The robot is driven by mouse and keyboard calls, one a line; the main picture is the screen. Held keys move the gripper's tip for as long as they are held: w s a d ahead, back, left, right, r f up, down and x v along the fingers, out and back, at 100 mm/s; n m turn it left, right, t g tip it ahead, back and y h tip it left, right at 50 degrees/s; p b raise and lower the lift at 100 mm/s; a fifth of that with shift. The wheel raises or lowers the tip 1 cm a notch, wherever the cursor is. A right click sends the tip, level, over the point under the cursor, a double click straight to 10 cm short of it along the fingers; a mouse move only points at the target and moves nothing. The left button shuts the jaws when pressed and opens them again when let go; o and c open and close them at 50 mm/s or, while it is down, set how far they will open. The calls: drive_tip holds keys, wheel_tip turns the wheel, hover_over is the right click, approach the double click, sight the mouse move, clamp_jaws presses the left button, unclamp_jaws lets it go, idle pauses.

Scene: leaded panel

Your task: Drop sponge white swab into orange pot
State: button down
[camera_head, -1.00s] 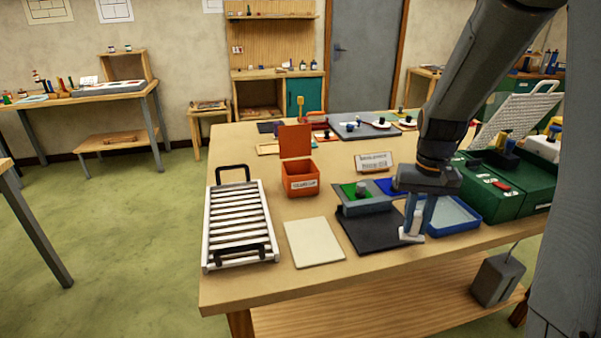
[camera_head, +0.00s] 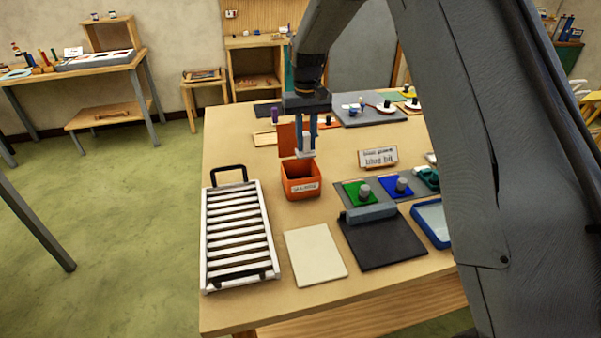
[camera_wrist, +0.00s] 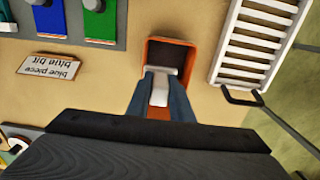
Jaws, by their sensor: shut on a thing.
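The orange pot (camera_head: 300,188) is an open square box with a pale label on its front and its lid (camera_head: 287,138) standing up behind it. It also shows in the wrist view (camera_wrist: 186,55), with a dark inside. My gripper (camera_head: 306,146) points down over the pot's opening and is shut on the white swab (camera_head: 305,154). In the wrist view the white swab (camera_wrist: 160,90) sits between my blue fingers (camera_wrist: 161,95), its head over the pot's opening. The swab appears above the rim; its exact height is unclear.
A white slatted rack (camera_head: 238,235) stands left of the pot. A cream sheet (camera_head: 315,254) and a black mat (camera_head: 385,240) lie in front. Green (camera_head: 358,195) and blue (camera_head: 396,187) pads and a label sign (camera_head: 378,157) lie to the right.

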sight(306, 152)
drive_tip(key=shift+f+b, duration=1.45)
drive_tip(key=shift+f, duration=1.55)
drive_tip(key=c, duration=1.5)
unclamp_jaws()
drive_tip(key=shift+r+b, duration=1.45)
drive_tip(key=shift+r, duration=2.5)
drive_tip(key=shift+d, duration=0.1)
drive_tip(key=s+d+f+b, duration=0.1)
drive_tip(key=s+d+f, duration=0.2)
drive_tip(key=s, duration=0.6)
drive_tip(key=s+d+f+m+t+b, duration=0.1)
drive_tip(key=s+d+f, duration=0.3)
drive_tip(key=s, duration=0.6)
drive_tip(key=s+d+f+m+b, duration=0.1)
drive_tip(key=s+d+f, duration=0.2)
drive_tip(key=s+d, duration=0.3)
drive_tip(key=shift+s+d+f+b, duration=0.1)
drive_tip(key=shift+s+f+b, duration=0.1)
drive_tip(key=shift+s, duration=0.85)
drive_tip(key=shift+s+f+b, duration=0.1)
drive_tip(key=shift+s+b, duration=0.05)
drive_tip(key=shift+s, duration=0.9)
